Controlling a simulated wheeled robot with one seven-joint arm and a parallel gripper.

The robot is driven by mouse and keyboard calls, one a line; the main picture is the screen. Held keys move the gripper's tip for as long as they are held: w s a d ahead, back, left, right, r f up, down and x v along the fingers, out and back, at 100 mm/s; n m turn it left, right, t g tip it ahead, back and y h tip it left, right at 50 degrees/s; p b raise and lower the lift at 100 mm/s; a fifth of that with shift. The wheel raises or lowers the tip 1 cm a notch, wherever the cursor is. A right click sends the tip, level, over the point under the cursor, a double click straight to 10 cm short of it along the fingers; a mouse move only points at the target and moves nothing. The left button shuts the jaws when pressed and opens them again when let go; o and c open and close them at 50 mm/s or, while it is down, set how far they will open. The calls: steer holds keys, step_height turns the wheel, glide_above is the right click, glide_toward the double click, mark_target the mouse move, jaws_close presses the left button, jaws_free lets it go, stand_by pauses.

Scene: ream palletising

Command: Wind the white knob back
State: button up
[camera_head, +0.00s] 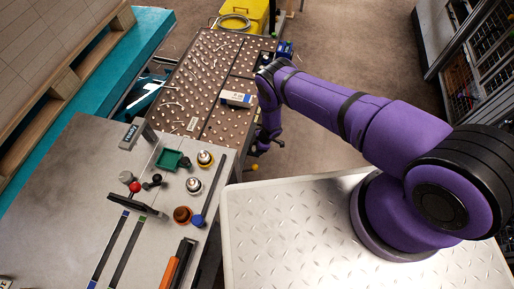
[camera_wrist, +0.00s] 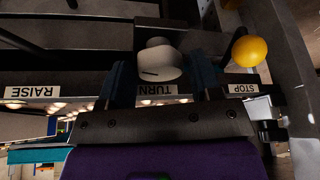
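The white knob (camera_wrist: 160,60) shows in the wrist view above the upside-down TURN label. It is rounded, with a short dark line on its face. My gripper (camera_wrist: 160,82) has one finger on each side of the knob. Its fingers are apart and very close to the knob's sides; I cannot tell whether they touch it. In the head view my gripper (camera_head: 258,149) is low at the right side of the perforated table, partly hidden by my purple arm. The white knob cannot be made out there.
A yellow knob (camera_wrist: 250,51) by the STOP label sits close right of my gripper. The RAISE label (camera_wrist: 35,92) is to the left.

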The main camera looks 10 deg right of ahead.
steer(key=c, duration=0.6)
steer(key=shift+o, duration=0.3)
steer(key=shift+s+m+t, duration=0.1)
steer(key=shift+m+t, duration=0.8)
steer(key=shift+m, duration=1.3)
steer(key=o, duration=0.6)
steer(key=shift+r, duration=0.1)
steer(key=v, duration=1)
steer(key=shift+r, duration=0.3)
